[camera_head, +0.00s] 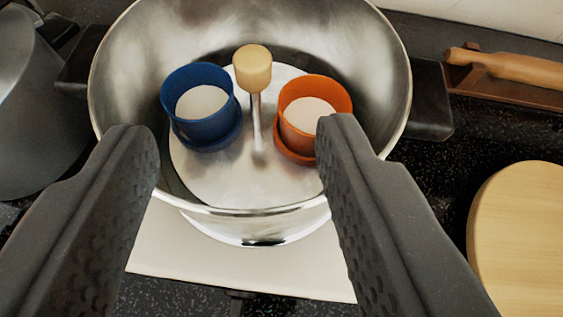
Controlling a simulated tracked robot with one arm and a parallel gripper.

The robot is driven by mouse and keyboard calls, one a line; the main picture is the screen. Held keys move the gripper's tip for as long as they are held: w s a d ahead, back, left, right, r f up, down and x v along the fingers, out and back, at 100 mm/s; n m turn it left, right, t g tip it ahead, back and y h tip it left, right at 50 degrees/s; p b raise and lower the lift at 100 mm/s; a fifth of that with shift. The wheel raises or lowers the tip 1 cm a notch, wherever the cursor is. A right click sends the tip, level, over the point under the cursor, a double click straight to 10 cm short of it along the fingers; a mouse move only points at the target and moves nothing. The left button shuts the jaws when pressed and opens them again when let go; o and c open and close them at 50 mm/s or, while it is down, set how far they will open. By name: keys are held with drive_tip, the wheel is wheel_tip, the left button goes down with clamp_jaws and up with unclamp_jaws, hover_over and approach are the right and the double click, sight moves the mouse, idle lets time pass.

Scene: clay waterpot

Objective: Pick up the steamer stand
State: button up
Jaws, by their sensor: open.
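The steamer stand (222,178) is a pale round plate with a thin upright metal stem and a tan cylindrical knob (253,70) on top. It sits inside a shiny metal pot (345,55). A blue cup (199,122) stands on the plate left of the stem, and an orange cup (298,135) stands right of it. Both hold something whitish. My gripper (238,135) is open and empty, its two dark fingers spread wide at left and right in front of the pot. The right fingertip covers part of the orange cup's side. The knob shows between and beyond the fingertips.
The pot has dark side handles (432,100) and stands over a pale surface (190,245). A grey pot (30,110) is at the left. A round wooden board (525,235) lies at the right, and a wooden rolling pin (510,67) lies at the back right.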

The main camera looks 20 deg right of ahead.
sight(251, 66)
drive_tip(key=x, duration=0.7)
drive_tip(key=shift+w+d+f, duration=0.15)
drive_tip(key=shift+f, duration=0.35)
drive_tip(key=shift+w+f, duration=0.2)
drive_tip(key=shift+w, duration=0.35)
drive_tip(key=shift+d+x, duration=0.1)
drive_tip(key=shift+x, duration=1.15)
drive_tip(key=shift+d+x, duration=0.15)
drive_tip(key=shift+x, duration=1.15)
drive_tip(key=shift+s, duration=0.1)
clamp_jaws()
